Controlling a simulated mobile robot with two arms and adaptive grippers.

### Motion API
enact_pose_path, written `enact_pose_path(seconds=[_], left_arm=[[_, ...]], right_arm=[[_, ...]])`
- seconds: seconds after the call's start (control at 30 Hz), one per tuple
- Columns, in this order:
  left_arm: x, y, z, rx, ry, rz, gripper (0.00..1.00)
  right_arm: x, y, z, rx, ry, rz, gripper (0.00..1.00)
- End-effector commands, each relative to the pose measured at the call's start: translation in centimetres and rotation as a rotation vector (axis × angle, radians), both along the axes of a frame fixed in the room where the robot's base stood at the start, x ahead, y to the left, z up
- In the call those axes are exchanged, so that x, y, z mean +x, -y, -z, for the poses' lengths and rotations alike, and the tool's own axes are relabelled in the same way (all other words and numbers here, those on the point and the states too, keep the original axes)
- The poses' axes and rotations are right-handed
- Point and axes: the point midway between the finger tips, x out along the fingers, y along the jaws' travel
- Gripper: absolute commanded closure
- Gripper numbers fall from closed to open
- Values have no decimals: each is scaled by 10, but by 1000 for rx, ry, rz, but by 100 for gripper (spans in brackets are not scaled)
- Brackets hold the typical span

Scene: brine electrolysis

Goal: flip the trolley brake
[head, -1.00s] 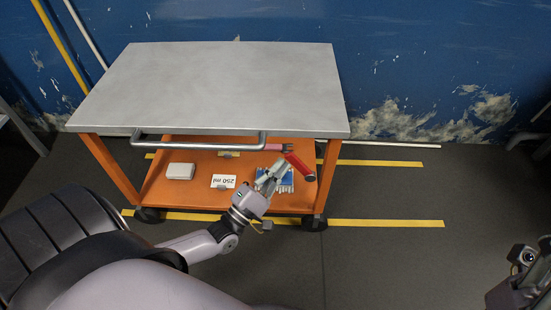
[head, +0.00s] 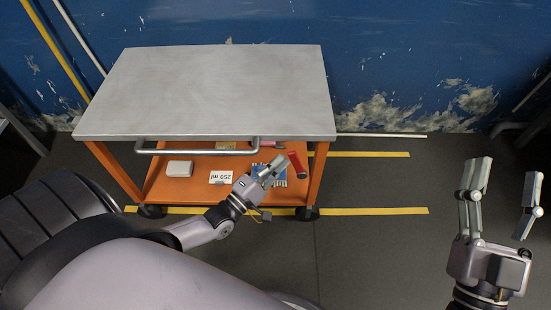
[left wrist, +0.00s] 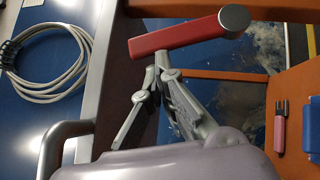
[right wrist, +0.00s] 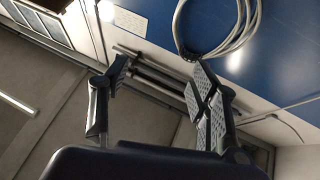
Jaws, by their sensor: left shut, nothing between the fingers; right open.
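The trolley has a grey metal top (head: 215,95) and an orange lower shelf (head: 200,187). A red brake lever (head: 297,165) shows near its right front leg. In the left wrist view the red lever (left wrist: 175,37) lies across the top, with a round grey end at its right. My left gripper (head: 277,163) is shut and empty, reaching in by the lever. Its fingertips (left wrist: 160,60) are just below the lever; I cannot tell whether they touch. My right gripper (head: 508,190) is open and empty, raised at the right, well away from the trolley.
A push handle (head: 197,151) runs along the trolley's front edge. The shelf holds a white box (head: 179,169), a "250 ml" label (head: 220,177) and blue-and-white items partly hidden by my gripper. The floor to the right is clear, with yellow lines (head: 375,211).

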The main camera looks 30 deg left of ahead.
Motion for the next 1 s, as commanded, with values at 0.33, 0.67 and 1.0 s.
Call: enact_pose_path(seconds=[0.33,0.67,1.0], left_arm=[[4,7,-10,82,-51,1,100],[7,13,-16,164,-100,0,100],[11,18,-19,166,-101,0,100]], right_arm=[[23,8,91,-144,-528,31,44],[-4,26,171,-250,-966,57,44],[-51,45,219,-323,-1293,75,44]])
